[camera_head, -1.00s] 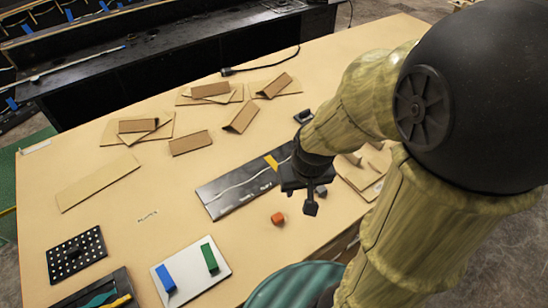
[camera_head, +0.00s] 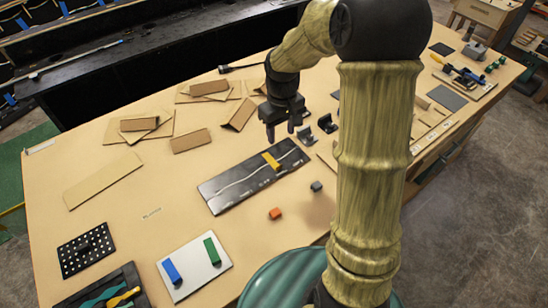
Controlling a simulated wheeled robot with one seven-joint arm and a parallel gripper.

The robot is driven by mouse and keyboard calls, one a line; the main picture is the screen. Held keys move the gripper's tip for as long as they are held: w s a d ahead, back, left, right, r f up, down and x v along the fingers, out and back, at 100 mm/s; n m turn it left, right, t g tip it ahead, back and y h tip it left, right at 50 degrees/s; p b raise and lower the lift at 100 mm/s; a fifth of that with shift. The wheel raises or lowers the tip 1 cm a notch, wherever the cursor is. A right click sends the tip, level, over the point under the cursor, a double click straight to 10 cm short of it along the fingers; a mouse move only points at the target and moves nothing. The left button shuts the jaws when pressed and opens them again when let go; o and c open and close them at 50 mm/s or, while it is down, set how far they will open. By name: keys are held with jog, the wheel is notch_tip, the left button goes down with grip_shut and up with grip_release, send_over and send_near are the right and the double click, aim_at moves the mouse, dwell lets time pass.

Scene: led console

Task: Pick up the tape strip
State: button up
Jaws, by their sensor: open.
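A short yellow strip (camera_head: 271,162) lies across the black panel (camera_head: 235,190), which carries a wavy white line, at the middle of the table. A small pale strip with faint marks (camera_head: 152,213) lies on the bare table to the left. I cannot tell for sure which of them is the tape strip. My gripper (camera_head: 281,130) points down with its fingers apart and nothing between them. In the picture it is just above the yellow strip, beyond the panel's far edge, and touches neither strip. Its height over the table is hard to tell.
Cardboard pieces (camera_head: 191,141) lie behind and left. An orange cube (camera_head: 275,214) and a grey cube (camera_head: 316,186) lie in front of the panel. Dark brackets (camera_head: 326,123) stand right of my gripper. A white board (camera_head: 195,266) with blue and green blocks is at the front.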

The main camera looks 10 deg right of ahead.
jog(key=shift+w+r, duration=0.2)
jog(key=shift+w, duration=0.55)
jog(key=p, duration=0.3)
send_over(278, 165)
jog(key=f, duration=1.1)
jog(key=shift+s+d+f, duration=0.15)
jog(key=shift+s+f, duration=0.05)
jog(key=shift+s, duration=0.2)
jog(key=shift+f, duration=0.45)
jog(key=shift+p, duration=0.35)
jog(key=shift+w+f+p, duration=0.2)
jog(key=shift+f+p, duration=0.45)
jog(key=shift+f, duration=0.65)
jog(key=shift+w+f+p, duration=0.15)
jog(key=shift+f+p, duration=0.5)
jog(key=shift+f, duration=0.6)
